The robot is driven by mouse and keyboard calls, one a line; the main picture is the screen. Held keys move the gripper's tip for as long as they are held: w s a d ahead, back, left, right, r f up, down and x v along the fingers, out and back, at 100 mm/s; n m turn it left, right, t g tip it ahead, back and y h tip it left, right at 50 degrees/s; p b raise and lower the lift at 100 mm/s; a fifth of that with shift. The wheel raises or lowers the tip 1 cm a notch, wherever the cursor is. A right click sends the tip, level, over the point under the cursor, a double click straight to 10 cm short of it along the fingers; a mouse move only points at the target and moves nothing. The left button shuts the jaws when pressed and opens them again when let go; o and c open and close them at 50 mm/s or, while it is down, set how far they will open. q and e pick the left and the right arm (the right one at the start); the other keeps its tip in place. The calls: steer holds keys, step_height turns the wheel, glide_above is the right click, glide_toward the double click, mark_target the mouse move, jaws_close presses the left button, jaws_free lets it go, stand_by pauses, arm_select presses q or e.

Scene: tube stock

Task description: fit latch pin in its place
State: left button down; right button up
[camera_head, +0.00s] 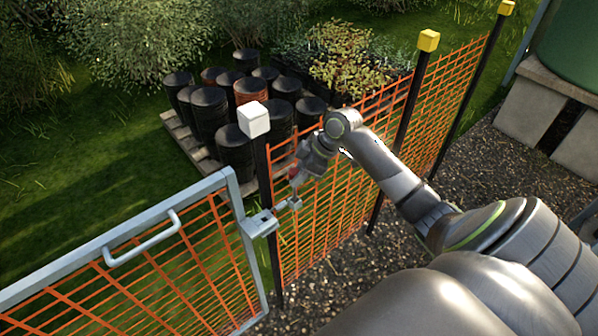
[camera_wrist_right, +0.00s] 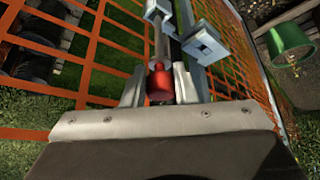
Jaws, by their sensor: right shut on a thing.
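The latch pin has a red grip (camera_wrist_right: 160,86) and a grey metal shaft that points away from me in the right wrist view. My right gripper (camera_wrist_right: 160,90) is shut on the red grip, one finger on each side. In the head view this gripper (camera_head: 297,178) is beside the black post with the white cap, and the pin is mostly hidden or too small to make out. A grey latch bracket (camera_head: 261,222) sits at the gate's edge by that post, and grey latch metal (camera_wrist_right: 203,45) shows beside the shaft. I cannot tell whether the tip is inside a hole. My left gripper is out of view.
The grey-framed gate (camera_head: 228,195) has orange mesh and a handle (camera_head: 143,240). The white-capped post (camera_head: 265,165) and orange mesh fence (camera_head: 335,200) stand close to my right arm. Black drums (camera_head: 208,110) stand on a pallet behind. Gravel (camera_head: 335,275) lies on the near side.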

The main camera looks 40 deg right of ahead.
steer(key=shift+f, duration=0.35)
steer(key=shift+f, duration=0.1)
steer(key=shift+f+b, duration=1)
steer(key=shift+f, duration=0.35)
steer(key=shift+f, duration=0.1)
step_height(320, 180, down, 4)
steer(key=shift+r+b, duration=0.25)
steer(key=shift+b, duration=0.65)
steer(key=o, duration=1.1)
steer(key=shift+c, duration=0.2)
